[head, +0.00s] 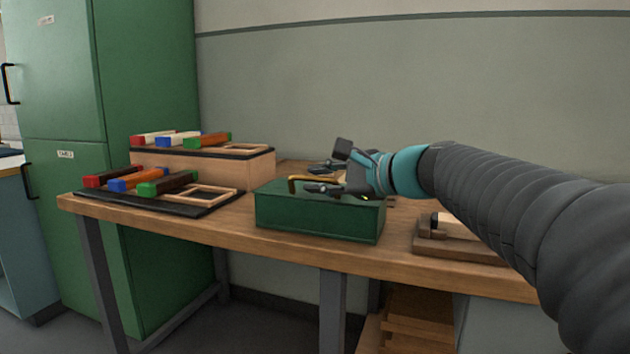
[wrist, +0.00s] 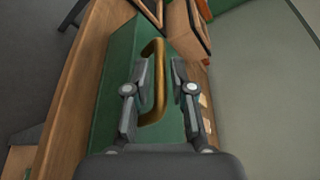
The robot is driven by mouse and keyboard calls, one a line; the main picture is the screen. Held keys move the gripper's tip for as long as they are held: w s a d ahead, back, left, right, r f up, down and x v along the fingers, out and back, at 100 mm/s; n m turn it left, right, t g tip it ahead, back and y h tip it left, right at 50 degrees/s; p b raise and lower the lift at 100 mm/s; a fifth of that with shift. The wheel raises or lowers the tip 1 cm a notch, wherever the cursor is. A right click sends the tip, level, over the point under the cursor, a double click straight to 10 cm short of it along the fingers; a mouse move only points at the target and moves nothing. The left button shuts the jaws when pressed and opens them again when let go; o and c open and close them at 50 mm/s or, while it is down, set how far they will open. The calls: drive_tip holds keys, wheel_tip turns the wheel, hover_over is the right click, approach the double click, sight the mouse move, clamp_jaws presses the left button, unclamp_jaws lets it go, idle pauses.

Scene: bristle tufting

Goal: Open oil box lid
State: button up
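The oil box (head: 315,214) is a dark green box on the wooden workbench, with its lid down. A brass, arched handle (head: 293,184) stands on its top; the handle also shows in the wrist view (wrist: 160,82). My gripper (head: 318,178) is over the box, reaching in from the right. In the wrist view my gripper (wrist: 160,68) is open, with one finger on each side of the handle. The handle lies between the fingers, closer to the left one, and I cannot tell whether that finger touches it. The green box (wrist: 118,75) shows below.
On the bench (head: 240,228), a black tray (head: 205,207) with coloured blocks lies left of the box. A raised wooden stand (head: 225,167) with more blocks is behind it. A wooden fixture (head: 450,246) sits at right. A green cabinet (head: 150,100) stands at left.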

drive_tip(key=shift+x, duration=0.85)
clamp_jaws()
drive_tip(key=shift+r, duration=0.1)
